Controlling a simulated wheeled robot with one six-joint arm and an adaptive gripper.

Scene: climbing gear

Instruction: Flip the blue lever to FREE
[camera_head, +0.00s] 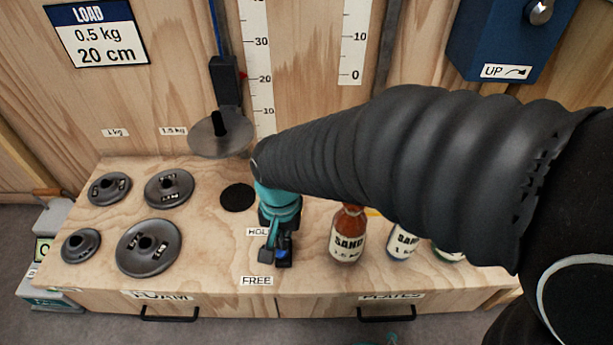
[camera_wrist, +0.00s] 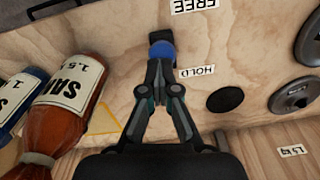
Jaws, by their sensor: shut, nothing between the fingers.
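The blue lever's round knob (camera_wrist: 162,49) is at the fingertips in the wrist view, with a dark mount (camera_wrist: 160,35) just beyond it. The knob lies between the HOLD label (camera_wrist: 197,71) and the FREE label (camera_wrist: 195,6). My gripper (camera_wrist: 160,66) is shut and empty, its tips right at the knob; whether they touch it I cannot tell. In the head view, my gripper (camera_head: 275,258) points down at the bench, partly hiding the blue knob (camera_head: 284,254). The HOLD label (camera_head: 257,231) and FREE label (camera_head: 256,281) show beside it.
Sand bottles (camera_head: 348,236) stand close right of my gripper. Several round weights (camera_head: 150,247) lie on the left of the bench. A black disc (camera_head: 237,197) lies behind the gripper, and a hanging plate (camera_head: 221,134) is above. The blue UP box (camera_head: 510,40) is on the back wall.

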